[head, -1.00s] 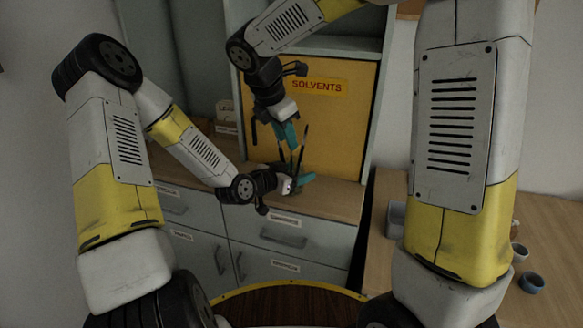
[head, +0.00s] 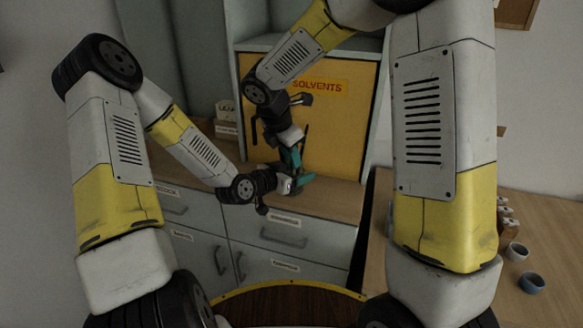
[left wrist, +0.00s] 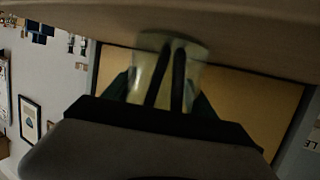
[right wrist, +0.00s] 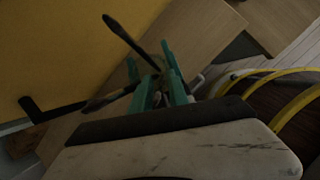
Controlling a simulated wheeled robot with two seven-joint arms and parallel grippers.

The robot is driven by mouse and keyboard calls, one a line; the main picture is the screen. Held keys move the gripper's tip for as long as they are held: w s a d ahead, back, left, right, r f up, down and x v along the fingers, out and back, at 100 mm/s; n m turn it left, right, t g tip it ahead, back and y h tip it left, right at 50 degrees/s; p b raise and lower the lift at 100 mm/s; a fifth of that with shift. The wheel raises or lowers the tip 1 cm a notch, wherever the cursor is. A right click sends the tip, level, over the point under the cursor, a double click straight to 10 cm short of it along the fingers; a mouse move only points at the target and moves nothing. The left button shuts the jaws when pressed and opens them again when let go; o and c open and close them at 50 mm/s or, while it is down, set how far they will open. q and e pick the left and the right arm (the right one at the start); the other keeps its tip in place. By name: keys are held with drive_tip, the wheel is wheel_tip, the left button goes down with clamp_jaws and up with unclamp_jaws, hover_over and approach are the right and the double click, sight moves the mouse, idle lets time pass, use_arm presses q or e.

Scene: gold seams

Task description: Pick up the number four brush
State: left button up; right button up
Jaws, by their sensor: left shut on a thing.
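My left gripper (head: 298,183) is low over the wooden counter, shut on a pale see-through jar (left wrist: 165,72). Two dark upright strips show in or through the jar. Thin dark brushes (right wrist: 124,34) stick out at different slants near the jar; one rises upright in the head view (head: 307,136). My right gripper (head: 292,158) points down just above the left one. Its teal fingers (right wrist: 160,82) are apart, close around the brushes' lower part. I cannot read any brush number.
A yellow cabinet (head: 345,125) labelled SOLVENTS stands right behind the grippers. Grey drawers (head: 283,237) are under the counter (head: 340,200). A wooden table (head: 555,250) at the right carries small cups (head: 531,283). A small box (head: 226,130) sits at the counter's back left.

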clamp_jaws()
wheel_tip(320, 180, up, 10)
drive_tip(key=shift+r, duration=0.1)
idle(0.4)
use_arm(q)
drive_tip(key=o, duration=1.7)
